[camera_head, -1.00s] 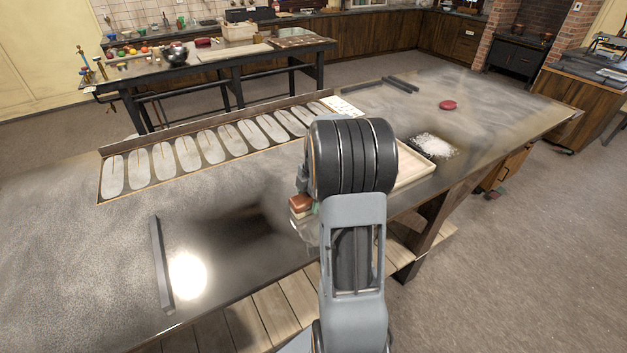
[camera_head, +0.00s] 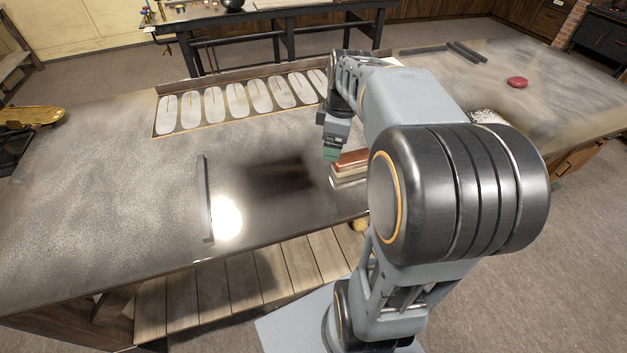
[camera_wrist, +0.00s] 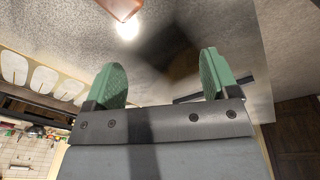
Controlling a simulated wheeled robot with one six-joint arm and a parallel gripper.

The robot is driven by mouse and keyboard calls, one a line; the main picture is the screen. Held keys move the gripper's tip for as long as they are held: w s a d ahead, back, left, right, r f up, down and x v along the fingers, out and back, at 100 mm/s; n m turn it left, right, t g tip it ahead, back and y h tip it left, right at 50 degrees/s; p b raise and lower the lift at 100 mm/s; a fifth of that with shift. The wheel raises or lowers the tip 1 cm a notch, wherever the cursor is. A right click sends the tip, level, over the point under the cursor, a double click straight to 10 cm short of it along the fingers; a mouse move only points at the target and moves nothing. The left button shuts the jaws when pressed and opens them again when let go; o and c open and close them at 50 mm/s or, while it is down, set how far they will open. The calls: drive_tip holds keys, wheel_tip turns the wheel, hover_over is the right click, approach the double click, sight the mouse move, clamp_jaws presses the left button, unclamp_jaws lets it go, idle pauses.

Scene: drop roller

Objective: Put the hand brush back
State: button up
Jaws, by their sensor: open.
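The hand brush (camera_head: 350,160) has a red-brown back over pale bristles. It rests on the dark worktable (camera_head: 120,200) near its front edge, partly hidden behind my arm in the head view. In the wrist view its brown end (camera_wrist: 120,7) shows at the top edge, beyond the fingertips and not between them. My gripper (camera_head: 331,153) with green fingertips is just left of and above the brush, apart from it as far as I can tell. In the wrist view my gripper (camera_wrist: 163,78) is open, with nothing between its fingers.
A dark bar (camera_head: 205,197) lies left on the table. A shallow framed tray of several pale ovals (camera_head: 214,105) lies along the back. A red disc (camera_head: 517,82) and dark bars (camera_head: 466,52) are at the far right. A brass-coloured object (camera_head: 32,115) is far left. The table's middle is clear.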

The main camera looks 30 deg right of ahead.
drive_tip(key=s+a+f+m+t, duration=0.2)
drive_tip(key=s+a+m, duration=0.7)
drive_tip(key=a+m, duration=0.1)
drive_tip(key=shift+s+a+f+t, duration=0.2)
drive_tip(key=shift+a+t, duration=0.2)
drive_tip(key=shift+a, duration=0.45)
